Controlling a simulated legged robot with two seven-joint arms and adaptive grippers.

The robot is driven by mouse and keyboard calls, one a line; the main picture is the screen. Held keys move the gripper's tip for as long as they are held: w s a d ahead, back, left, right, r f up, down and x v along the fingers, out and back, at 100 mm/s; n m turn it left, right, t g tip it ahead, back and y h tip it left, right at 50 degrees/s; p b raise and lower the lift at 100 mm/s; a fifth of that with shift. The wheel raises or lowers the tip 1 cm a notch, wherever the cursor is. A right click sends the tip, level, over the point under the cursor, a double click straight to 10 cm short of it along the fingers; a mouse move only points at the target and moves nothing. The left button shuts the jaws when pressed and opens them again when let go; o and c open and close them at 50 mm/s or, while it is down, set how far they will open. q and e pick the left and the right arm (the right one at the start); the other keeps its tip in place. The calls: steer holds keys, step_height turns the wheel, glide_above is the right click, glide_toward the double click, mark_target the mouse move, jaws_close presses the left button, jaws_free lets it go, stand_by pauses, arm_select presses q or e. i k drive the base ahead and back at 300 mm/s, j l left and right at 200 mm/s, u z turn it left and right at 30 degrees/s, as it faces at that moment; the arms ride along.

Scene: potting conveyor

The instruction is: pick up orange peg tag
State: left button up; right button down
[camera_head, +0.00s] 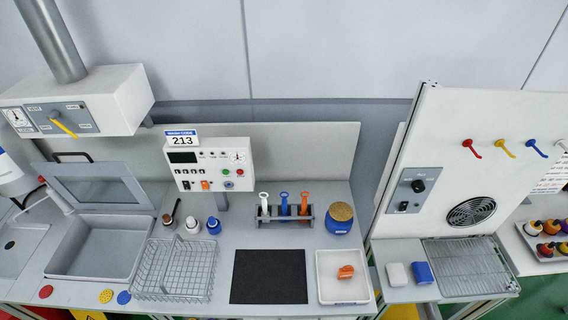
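A small orange piece (346,272), which looks like the orange peg tag, lies in a shallow white tray (328,291) on the right part of the bench. It is too small to make out its exact shape. An orange-handled tool (304,203) stands upright in a grey rack (264,220), beside a blue one (284,204) and a white one (263,200). Neither of my grippers is in view, and no gripper touches the orange piece.
A black mat (269,276) lies left of the tray, with a wire basket (174,269) beyond it. A blue jar with a tan top (339,217) stands behind the tray. White (396,274) and blue (422,272) blocks sit right of it, near a wire rack (468,266).

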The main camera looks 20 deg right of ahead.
mark_target(343, 272)
steer(key=z, duration=1.55)
